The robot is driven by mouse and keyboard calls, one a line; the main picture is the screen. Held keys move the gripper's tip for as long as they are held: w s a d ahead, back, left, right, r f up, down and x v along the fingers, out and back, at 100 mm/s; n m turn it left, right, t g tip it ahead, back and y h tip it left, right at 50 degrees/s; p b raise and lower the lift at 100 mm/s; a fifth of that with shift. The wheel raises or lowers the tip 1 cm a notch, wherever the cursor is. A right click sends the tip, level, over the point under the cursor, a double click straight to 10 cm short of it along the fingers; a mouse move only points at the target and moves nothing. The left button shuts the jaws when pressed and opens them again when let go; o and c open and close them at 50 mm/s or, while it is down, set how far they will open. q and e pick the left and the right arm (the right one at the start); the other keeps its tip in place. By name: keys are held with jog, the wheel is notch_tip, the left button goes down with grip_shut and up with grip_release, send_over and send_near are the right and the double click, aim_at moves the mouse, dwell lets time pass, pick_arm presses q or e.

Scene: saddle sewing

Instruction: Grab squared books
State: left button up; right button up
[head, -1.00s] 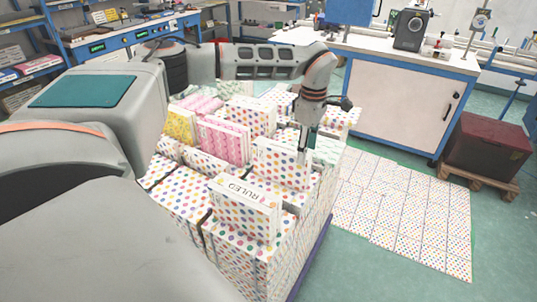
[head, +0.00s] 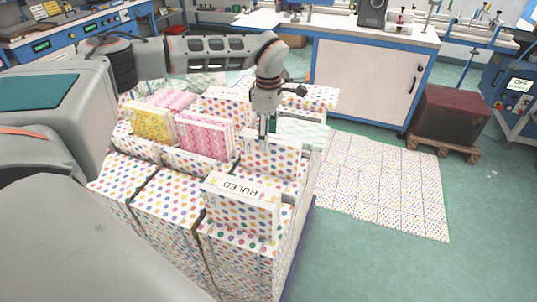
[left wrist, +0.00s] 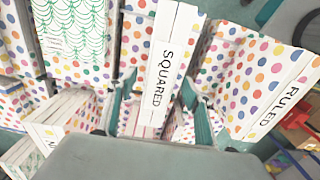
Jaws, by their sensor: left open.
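A book labelled SQUARED, with a white spine and coloured dots, shows in the left wrist view (left wrist: 165,70). My left gripper (head: 265,130) points down at this book's top. In the left wrist view, my left gripper (left wrist: 152,118) is open, with one teal finger on each side of the book's lower part. Whether the fingers touch it I cannot tell. A dotted book labelled RULED (head: 240,207) stands nearer the front, right of the gripper in the wrist view (left wrist: 270,88).
Pink books (head: 205,137) and a yellow book (head: 152,122) stand further left among dotted boxes. A dotted mat (head: 385,185) lies on the floor at right. A dark red box (head: 450,122) sits on a pallet. A blue-framed workbench (head: 370,75) stands behind.

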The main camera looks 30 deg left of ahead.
aim_at(270, 149)
pick_arm(q)
jog(key=shift+w+d+f, duration=0.1)
jog(key=shift+f, duration=1.3)
jog(key=shift+d+f, duration=0.1)
jog(key=shift+f, duration=1.25)
grip_shut()
